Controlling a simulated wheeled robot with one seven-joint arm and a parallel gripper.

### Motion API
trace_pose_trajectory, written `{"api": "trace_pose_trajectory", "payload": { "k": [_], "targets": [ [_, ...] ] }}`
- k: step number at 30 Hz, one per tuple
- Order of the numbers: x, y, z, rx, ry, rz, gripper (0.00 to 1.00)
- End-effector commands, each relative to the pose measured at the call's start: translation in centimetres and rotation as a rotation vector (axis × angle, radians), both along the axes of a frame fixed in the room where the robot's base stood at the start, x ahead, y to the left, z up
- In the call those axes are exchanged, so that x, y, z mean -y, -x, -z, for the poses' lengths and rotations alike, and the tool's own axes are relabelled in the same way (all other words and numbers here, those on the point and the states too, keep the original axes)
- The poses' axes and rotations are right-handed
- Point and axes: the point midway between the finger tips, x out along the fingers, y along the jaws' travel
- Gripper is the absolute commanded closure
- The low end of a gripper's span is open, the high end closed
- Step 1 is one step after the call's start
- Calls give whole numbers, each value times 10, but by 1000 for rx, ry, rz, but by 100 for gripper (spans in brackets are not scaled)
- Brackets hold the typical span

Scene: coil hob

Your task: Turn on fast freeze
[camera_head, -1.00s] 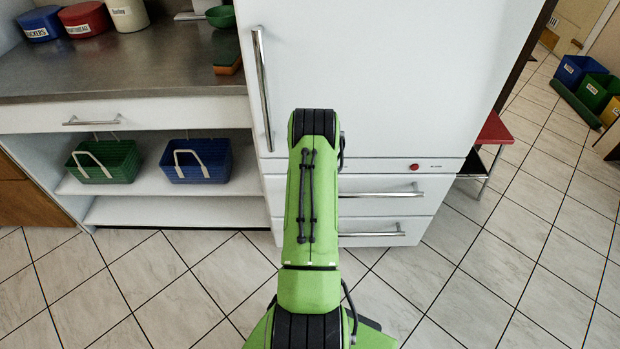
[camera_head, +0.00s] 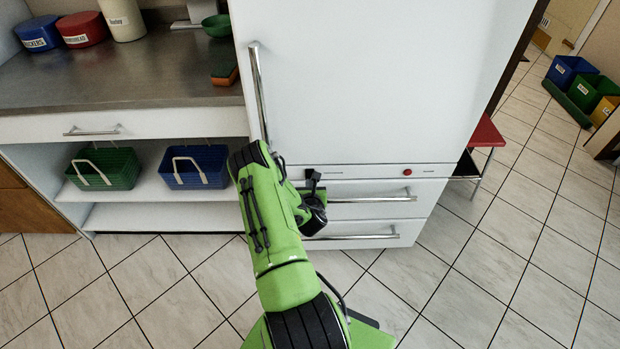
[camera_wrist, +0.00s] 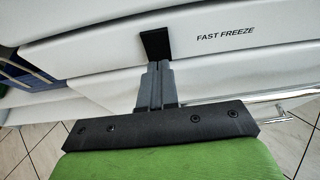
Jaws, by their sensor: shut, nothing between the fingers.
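The white fridge-freezer (camera_head: 380,70) stands ahead, with a narrow panel strip above its lower drawers. The words FAST FREEZE (camera_wrist: 225,33) are printed on this strip in the wrist view. A small black block, looking like a switch (camera_wrist: 154,44), is left of the words. My gripper (camera_wrist: 157,70) is shut and empty, its grey fingertips at the lower edge of the block; I cannot tell whether they touch. In the head view my gripper (camera_head: 314,192) is just below the strip, partly hidden by my wrist. A red round button or light (camera_head: 407,172) is farther right on the strip.
Drawer bars (camera_head: 372,198) stick out below the strip, and a long vertical door handle (camera_head: 259,95) is above left. An open shelf with green (camera_head: 104,169) and blue (camera_head: 194,167) baskets is left. A red stool (camera_head: 487,132) stands right of the fridge.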

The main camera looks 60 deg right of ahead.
Motion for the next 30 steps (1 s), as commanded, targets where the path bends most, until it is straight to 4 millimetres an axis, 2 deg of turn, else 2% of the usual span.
{"api": "trace_pose_trajectory", "payload": {
  "k": [5,22,30],
  "targets": [
    [10,-5,3,0,0,-1,100],
    [12,-5,6,-2,-4,2,100],
    [12,-6,-6,-2,-2,0,100]
  ]
}}
